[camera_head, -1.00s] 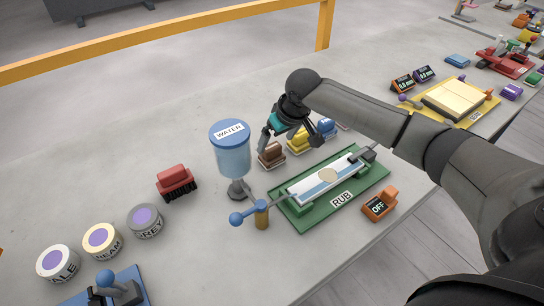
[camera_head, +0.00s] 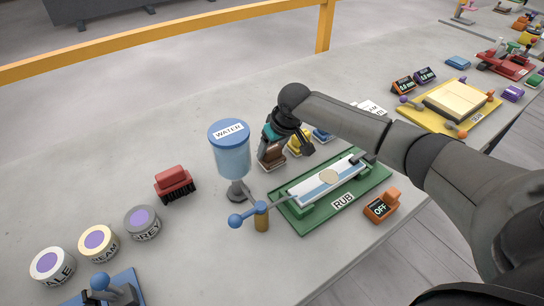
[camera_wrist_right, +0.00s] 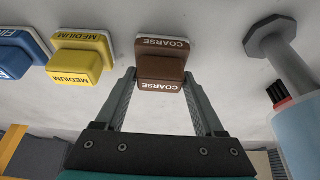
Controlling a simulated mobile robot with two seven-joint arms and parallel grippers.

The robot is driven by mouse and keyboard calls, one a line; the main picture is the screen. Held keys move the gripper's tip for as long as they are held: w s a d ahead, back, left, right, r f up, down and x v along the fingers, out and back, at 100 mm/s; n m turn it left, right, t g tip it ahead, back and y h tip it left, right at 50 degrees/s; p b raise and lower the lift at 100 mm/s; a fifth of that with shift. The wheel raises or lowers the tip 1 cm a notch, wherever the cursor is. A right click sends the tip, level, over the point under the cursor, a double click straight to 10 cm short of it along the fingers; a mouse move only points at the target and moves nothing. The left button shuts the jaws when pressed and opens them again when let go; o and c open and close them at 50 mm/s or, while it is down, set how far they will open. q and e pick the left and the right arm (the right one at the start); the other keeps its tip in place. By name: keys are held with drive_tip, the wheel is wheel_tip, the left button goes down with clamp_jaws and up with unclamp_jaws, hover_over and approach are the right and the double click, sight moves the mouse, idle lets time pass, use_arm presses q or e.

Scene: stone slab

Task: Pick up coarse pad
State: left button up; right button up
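The coarse pad is a brown block with a raised grip and white "COARSE" lettering, at the top middle of the right wrist view (camera_wrist_right: 162,66). In the head view the coarse pad (camera_head: 270,158) sits on the slab, partly covered by my right gripper (camera_head: 282,146). The right gripper also shows in the wrist view (camera_wrist_right: 160,76), its two fingers apart, one on each side of the pad's grip. No firm hold is visible. My left gripper is not in view.
A yellow "MEDIUM" pad (camera_wrist_right: 80,55) and a blue pad (camera_wrist_right: 18,55) stand beside the coarse pad. The water dispenser (camera_head: 232,152) is close on the other side. The green RUB fixture (camera_head: 330,190) lies in front. A red brush (camera_head: 174,182) stands left.

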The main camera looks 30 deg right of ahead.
sight(272, 147)
drive_tip(key=c, duration=1)
wheel_tip(272, 147, up, 20)
drive_tip(key=p, duration=0.3)
drive_tip(key=shift+p, duration=0.3)
drive_tip(key=o, duration=0.9)
drive_tip(key=c, duration=0.6)
drive_tip(key=shift+c, duration=0.2)
